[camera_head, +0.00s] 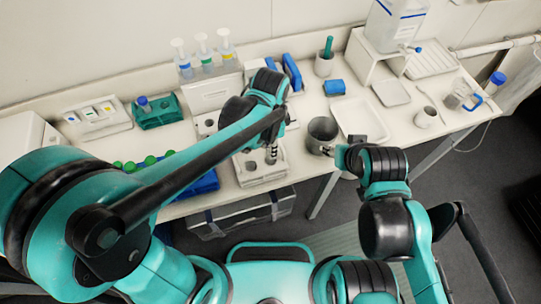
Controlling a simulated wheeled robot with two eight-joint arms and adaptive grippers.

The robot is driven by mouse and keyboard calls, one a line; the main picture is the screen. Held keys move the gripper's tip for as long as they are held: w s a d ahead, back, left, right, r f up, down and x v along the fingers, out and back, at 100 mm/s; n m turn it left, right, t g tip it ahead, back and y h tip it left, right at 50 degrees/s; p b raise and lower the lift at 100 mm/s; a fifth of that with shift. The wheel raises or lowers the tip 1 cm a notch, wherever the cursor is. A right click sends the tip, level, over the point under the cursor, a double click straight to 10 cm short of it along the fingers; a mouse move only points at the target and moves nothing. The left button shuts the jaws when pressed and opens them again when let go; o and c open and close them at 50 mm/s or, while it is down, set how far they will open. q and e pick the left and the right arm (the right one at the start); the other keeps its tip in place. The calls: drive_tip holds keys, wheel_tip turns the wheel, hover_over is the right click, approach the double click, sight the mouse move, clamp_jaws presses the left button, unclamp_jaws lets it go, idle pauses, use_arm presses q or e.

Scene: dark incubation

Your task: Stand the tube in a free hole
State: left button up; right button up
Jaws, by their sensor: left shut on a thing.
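My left gripper (275,135) is mostly hidden behind its own forearm and wrist, above the near edge of the bench. It is shut on a slim tube (271,154), which hangs about upright below it. A white block (245,178) that looks like the rack is right under the tube. I cannot tell whether the tube's lower end is in a hole or just above or in front of one. My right gripper (347,153) is at the bench's front edge, right of a dark grey cup, and its finger opening is not clear.
The dark grey cup (322,134) stands close to the right of the rack. A white tray (361,120) is behind my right gripper. A blue rack with green-capped tubes (150,160) is partly behind my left arm. A teal rack (158,112) stands farther back.

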use_arm(q)
wheel_tip(320, 180, down, 3)
drive_tip(key=shift+w+b, duration=0.1)
drive_tip(key=shift+b, duration=0.2)
wheel_tip(320, 180, down, 2)
drive_tip(key=shift+f+b, duration=0.2)
drive_tip(key=shift+b, duration=0.15)
drive_tip(key=shift+f, duration=0.25)
drive_tip(key=shift+f, duration=0.15)
drive_tip(key=o, duration=0.8)
